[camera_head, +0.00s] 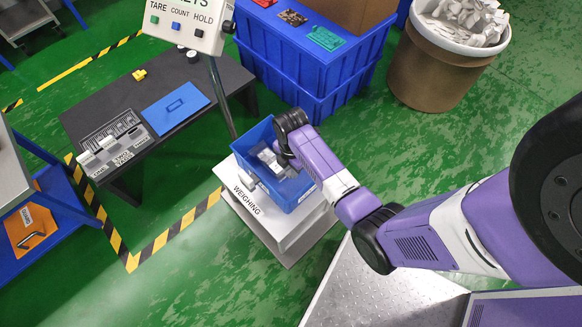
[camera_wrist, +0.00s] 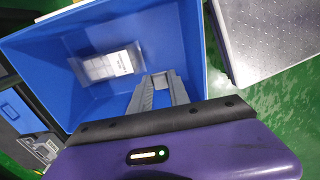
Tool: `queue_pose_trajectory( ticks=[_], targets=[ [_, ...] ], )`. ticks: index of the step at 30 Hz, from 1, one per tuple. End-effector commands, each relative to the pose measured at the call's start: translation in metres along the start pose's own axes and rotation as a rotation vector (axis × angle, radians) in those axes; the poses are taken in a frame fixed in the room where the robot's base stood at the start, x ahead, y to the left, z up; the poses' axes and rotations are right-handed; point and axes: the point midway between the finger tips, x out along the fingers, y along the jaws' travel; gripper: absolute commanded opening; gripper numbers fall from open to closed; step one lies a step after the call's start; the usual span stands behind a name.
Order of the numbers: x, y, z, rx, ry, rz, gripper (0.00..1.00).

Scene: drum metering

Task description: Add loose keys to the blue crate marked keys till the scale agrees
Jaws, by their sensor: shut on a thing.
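The blue crate (camera_head: 303,193) stands on the white scale marked WEIGHING (camera_head: 232,197). The crate also fills much of the wrist view (camera_wrist: 200,60). A pale packet with a printed label (camera_wrist: 107,65) lies in it; the crate's own marking is not readable. My gripper (camera_head: 277,163) reaches down into the crate. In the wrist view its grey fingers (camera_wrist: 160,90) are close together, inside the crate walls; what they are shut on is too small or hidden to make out. The scale's head (camera_head: 183,22) shows TARE, COUNT and HOLD; its readout is out of frame.
A brown drum (camera_head: 432,75) of loose pale pieces (camera_head: 465,20) stands at top right. Large blue bins (camera_head: 305,75) stand behind the scale. A dark table (camera_head: 150,85) holds a blue panel (camera_head: 176,108) and a grey rack (camera_head: 112,145). A blue cart (camera_head: 60,215) stands at left.

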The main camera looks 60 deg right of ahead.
Motion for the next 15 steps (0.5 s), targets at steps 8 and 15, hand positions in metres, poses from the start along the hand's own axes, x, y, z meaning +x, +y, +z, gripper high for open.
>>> queue_pose_trajectory(
  ticks=[8, 15],
  targets=[
    [0.014, 0.0, 0.0, 0.0, 0.0, 0.0, 0.0],
    [0.025, 0.0, 0.0, 0.0, 0.0, 0.0, 0.0]
  ],
)
